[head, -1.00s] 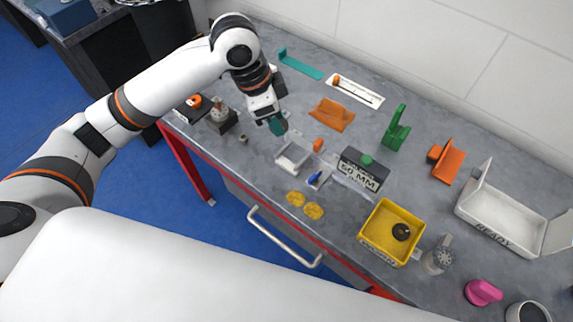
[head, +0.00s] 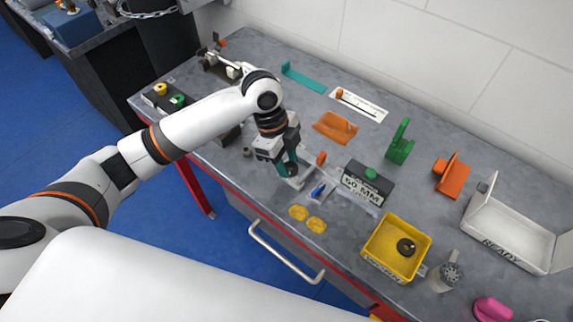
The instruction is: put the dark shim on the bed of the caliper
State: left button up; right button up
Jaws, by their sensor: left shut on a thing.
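My left gripper (head: 286,165) has teal fingers and is shut on a small dark round piece, which looks like the dark shim (head: 291,170). It holds the piece low over the pale shallow tray-like part (head: 300,183) at the near side of the bench; whether the two touch I cannot tell. Beside it stands a black block with a green knob and a "50 MM" label (head: 366,186), with a clear strip and a blue piece (head: 318,191) before it. This group appears to be the caliper; its bed is partly hidden by my gripper. My right gripper is not in view.
An orange peg (head: 321,158) stands close to the right of my gripper. A yellow bin (head: 372,245) holds a dark round part. Orange, green and white fixtures stand behind and right, including a white "READY" box (head: 500,243).

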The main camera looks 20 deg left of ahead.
pick_arm(q)
notch_tip(320, 180, down, 2)
jog(key=shift+f, duration=0.3)
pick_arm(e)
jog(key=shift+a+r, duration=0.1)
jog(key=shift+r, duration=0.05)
pick_arm(q)
jog(key=shift+f, duration=0.1)
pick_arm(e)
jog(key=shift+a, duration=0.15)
pick_arm(q)
jog(key=o, duration=1)
jog(key=shift+o, duration=0.2)
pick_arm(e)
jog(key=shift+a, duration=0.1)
pick_arm(q)
jog(key=v, duration=1.2)
jog(key=shift+b, duration=0.3)
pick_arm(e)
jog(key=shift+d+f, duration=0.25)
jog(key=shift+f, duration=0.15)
pick_arm(q)
jog(key=shift+s, duration=0.15)
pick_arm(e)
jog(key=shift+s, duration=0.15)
